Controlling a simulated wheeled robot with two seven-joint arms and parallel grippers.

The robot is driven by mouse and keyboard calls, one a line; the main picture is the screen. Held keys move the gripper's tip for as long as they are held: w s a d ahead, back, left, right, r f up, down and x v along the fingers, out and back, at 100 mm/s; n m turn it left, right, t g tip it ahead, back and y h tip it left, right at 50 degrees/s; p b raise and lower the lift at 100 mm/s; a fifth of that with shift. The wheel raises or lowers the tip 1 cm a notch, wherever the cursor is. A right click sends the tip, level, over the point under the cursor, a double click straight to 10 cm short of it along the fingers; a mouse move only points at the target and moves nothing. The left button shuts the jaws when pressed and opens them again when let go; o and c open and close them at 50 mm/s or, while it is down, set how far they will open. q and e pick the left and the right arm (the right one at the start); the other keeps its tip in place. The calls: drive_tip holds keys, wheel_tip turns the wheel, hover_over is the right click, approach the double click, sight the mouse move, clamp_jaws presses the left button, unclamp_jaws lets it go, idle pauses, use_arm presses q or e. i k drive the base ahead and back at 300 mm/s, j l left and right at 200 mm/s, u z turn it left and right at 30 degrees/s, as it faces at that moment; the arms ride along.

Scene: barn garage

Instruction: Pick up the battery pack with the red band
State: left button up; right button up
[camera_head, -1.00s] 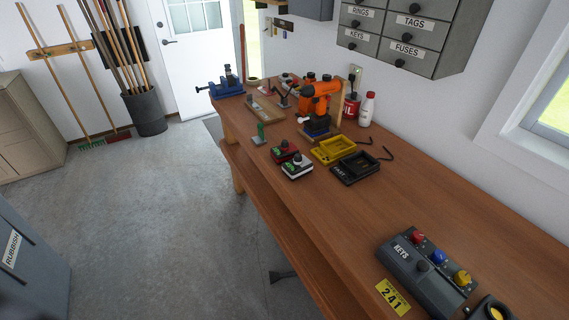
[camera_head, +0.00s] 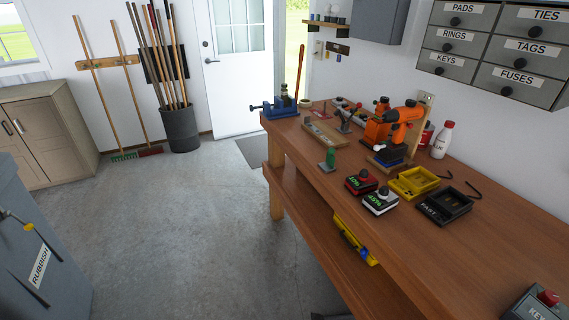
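The battery pack with the red band (camera_head: 361,183) sits on the wooden workbench, dark with a black knob on top and green marks on its front. A similar battery pack with a white band (camera_head: 380,202) sits beside it, closer to me. Both are near the bench's left edge. To their right are a yellow charger tray (camera_head: 414,183) and a black charger tray (camera_head: 446,207) marked FAST, both apparently empty. Neither of my grippers can be made out in the view.
The workbench (camera_head: 480,250) runs from far middle to near right. A yellow case (camera_head: 354,240) lies on the lower shelf. The floor (camera_head: 200,230) left is clear.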

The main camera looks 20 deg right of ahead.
sight(364, 183)
drive_tip(key=i+j+u, duration=0.15)
drive_tip(key=i, duration=0.5)
drive_tip(key=i+j+u, duration=0.15)
drive_tip(key=i, duration=0.45)
